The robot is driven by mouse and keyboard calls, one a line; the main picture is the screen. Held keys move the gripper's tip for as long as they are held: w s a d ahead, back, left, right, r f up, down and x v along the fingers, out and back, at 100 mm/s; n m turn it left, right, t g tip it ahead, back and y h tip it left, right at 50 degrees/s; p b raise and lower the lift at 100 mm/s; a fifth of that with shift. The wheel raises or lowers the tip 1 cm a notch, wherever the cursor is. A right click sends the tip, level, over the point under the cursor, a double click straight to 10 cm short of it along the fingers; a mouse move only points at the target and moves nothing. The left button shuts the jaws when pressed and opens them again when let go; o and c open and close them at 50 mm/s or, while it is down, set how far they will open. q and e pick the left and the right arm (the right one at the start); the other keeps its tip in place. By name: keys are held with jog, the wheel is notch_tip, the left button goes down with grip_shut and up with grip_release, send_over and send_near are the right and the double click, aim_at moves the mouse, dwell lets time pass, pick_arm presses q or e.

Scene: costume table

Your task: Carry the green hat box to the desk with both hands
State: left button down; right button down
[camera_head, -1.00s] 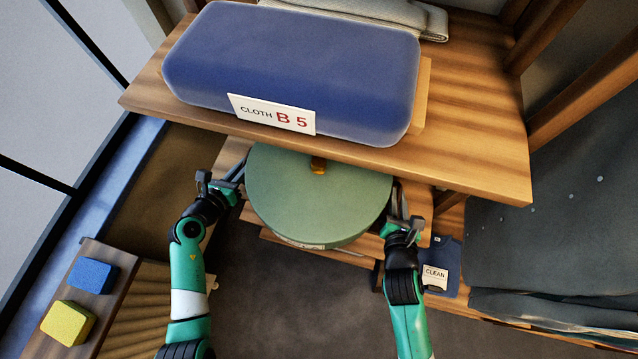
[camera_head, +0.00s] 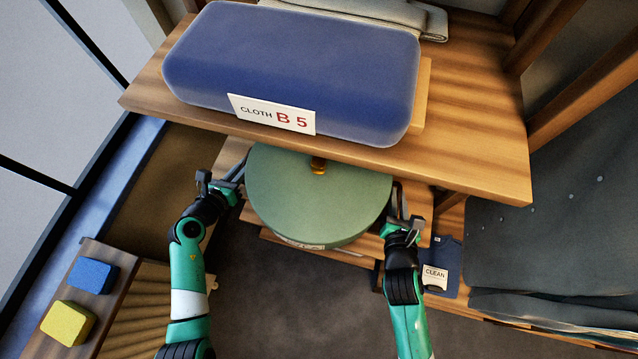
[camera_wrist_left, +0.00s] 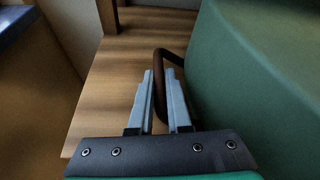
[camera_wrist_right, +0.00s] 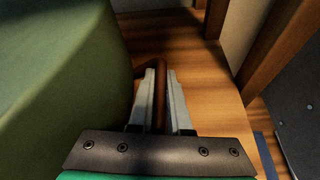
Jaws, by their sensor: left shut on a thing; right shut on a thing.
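The round green hat box (camera_head: 318,200) sits on a lower shelf, under the front edge of the upper shelf, with a small brass piece on its lid. My left gripper (camera_head: 236,178) is at its left side, shut on a brown loop handle, which shows in the left wrist view (camera_wrist_left: 160,62). My right gripper (camera_head: 399,205) is at its right side, shut on the other brown handle, seen in the right wrist view (camera_wrist_right: 160,75). The box's far edge is hidden under the upper shelf. The desk cannot be made out for certain.
The upper shelf (camera_head: 470,150) overhangs the box and carries a blue cloth bundle (camera_head: 290,70) labelled "CLOTH B 5". A wooden surface at lower left holds a blue block (camera_head: 92,275) and a yellow block (camera_head: 68,322). A "CLEAN" label (camera_head: 434,278) shows at right. Dark floor lies in front.

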pick_arm(q)
jog(key=shift+r, duration=0.1)
pick_arm(e)
jog(key=shift+r, duration=0.1)
